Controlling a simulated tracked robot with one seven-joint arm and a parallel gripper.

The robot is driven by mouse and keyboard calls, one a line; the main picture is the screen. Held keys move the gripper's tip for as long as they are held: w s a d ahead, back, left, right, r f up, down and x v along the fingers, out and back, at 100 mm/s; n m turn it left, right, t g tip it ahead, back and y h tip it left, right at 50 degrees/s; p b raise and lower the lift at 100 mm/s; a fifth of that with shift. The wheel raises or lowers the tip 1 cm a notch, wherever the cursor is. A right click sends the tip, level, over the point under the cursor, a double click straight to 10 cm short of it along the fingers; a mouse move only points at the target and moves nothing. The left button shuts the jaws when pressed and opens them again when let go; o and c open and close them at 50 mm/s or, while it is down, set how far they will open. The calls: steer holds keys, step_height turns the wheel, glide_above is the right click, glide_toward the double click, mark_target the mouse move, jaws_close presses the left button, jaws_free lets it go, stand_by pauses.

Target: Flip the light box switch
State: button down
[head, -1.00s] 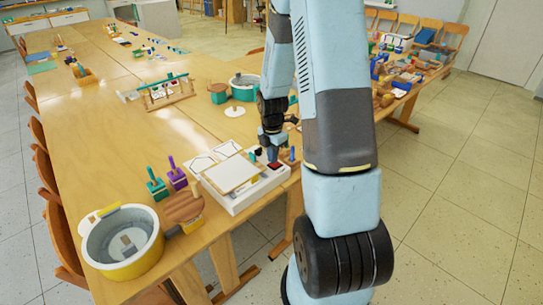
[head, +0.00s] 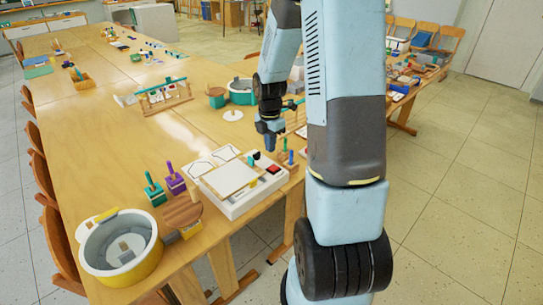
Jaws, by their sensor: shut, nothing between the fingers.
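The white light box (head: 237,207) lies on the near end of the long table, with a pale panel on its top. On its right part I see a red switch (head: 273,169), a small black part (head: 256,155) and a small yellow part (head: 252,183). My gripper (head: 270,149) is shut and empty. It hangs fingers down just above the far right part of the box, apart from the red switch. Which way the switch is set is too small to tell.
A teal pot (head: 243,97) is farther back. The table's middle left is clear.

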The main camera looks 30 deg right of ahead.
step_height(320, 180, up, 8)
steer(key=w, duration=0.1)
steer(key=shift+w+a+f, duration=0.2)
steer(key=shift+a, duration=0.1)
stand_by(0.3)
steer(key=s+a+r+m+t+h, duration=0.1)
steer(key=s+a+r+m+t, duration=0.35)
steer(key=s+r+m, duration=0.75)
steer(key=s+a+r+m+t+y, duration=0.1)
steer(key=s+a+r+m, duration=0.3)
steer(key=s+r+m, duration=0.4)
steer(key=s+m, duration=0.1)
steer(key=s, duration=0.3)
steer(key=shift+a+m, duration=0.3)
steer(key=shift+a, duration=0.05)
steer(key=shift+r, duration=0.1)
